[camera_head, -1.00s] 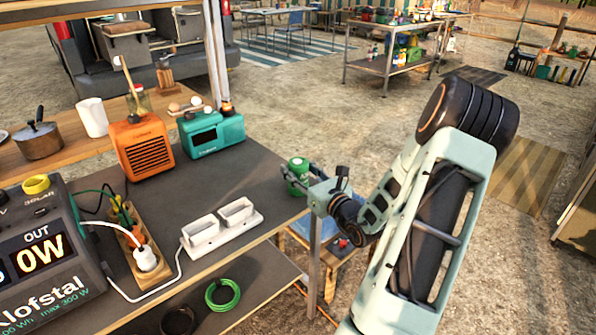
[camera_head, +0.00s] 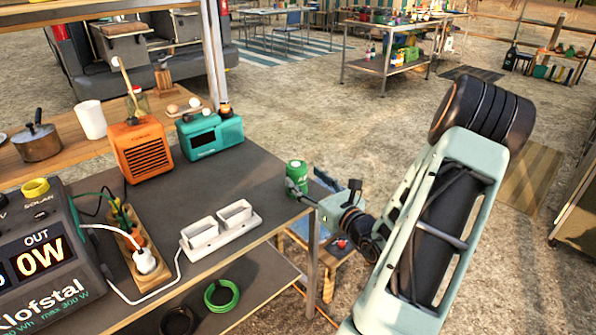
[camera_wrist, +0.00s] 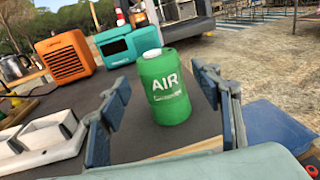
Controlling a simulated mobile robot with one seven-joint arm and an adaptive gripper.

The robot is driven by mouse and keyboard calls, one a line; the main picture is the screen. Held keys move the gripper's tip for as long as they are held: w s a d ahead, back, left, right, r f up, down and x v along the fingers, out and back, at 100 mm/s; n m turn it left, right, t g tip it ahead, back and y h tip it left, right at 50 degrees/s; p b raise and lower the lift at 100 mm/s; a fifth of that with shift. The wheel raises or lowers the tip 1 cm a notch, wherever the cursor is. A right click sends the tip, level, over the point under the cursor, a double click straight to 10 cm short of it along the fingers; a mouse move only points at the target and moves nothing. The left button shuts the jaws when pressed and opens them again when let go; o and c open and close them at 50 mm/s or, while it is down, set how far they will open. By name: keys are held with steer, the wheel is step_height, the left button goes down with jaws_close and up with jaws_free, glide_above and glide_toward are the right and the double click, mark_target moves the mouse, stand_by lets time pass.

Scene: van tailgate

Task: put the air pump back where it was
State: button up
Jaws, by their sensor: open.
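The air pump is a green cylinder with a white cap and the word AIR on it. It stands upright near the right end of the dark tabletop in the head view (camera_head: 296,176), and shows large in the wrist view (camera_wrist: 163,95). My gripper (camera_wrist: 165,118) is open and empty, its two fingers spread to either side of the pump in the wrist view. In the head view my gripper (camera_head: 308,197) is beside the pump, partly in front of its lower part. Whether the fingers touch the pump cannot be told.
A white two-slot charger (camera_head: 222,228) sits left of the pump. A teal radio (camera_head: 211,135) and an orange heater (camera_head: 141,150) stand farther back. A power station (camera_head: 45,255) and a wooden power strip (camera_head: 140,262) are at left. The tabletop (camera_head: 240,185) behind the charger is clear.

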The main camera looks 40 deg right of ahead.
steer(key=s, duration=0.7)
steer(key=shift+a, duration=0.3)
